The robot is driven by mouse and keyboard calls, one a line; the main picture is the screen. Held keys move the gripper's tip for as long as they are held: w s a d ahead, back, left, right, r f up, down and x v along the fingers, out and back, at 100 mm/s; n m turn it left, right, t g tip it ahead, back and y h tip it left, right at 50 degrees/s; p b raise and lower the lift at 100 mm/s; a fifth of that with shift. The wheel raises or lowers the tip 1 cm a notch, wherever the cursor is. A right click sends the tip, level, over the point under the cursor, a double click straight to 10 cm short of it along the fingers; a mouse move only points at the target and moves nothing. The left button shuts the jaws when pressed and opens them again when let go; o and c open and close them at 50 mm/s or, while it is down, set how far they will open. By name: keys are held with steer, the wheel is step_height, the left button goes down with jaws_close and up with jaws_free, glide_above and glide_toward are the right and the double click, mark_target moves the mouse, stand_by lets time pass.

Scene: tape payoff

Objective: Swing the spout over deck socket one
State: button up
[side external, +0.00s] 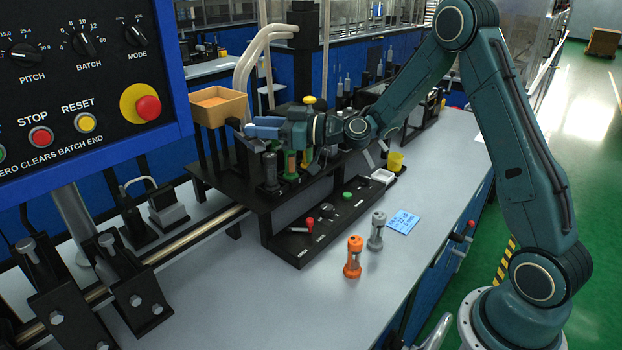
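My gripper (250,131) reaches left over the raised black deck (236,184), its blue fingers close to the left end of the deck fittings. Its fingertips are small here, and I cannot tell whether they are apart or closed on something. A yellow knob (309,100) shows just above the wrist. I cannot make out the spout clearly; the gripper and wrist cover that area. Socket numbers are not readable.
An orange bin (218,106) stands behind the gripper. A lower black panel (326,222) has a red lever and green button. An orange holder (353,257), a grey holder (377,231) and a blue card (403,220) are on the table. A control box (80,80) fills the upper left.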

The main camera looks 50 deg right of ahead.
steer(key=shift+x, duration=1.4)
steer(key=shift+c, duration=0.2)
jaws_close()
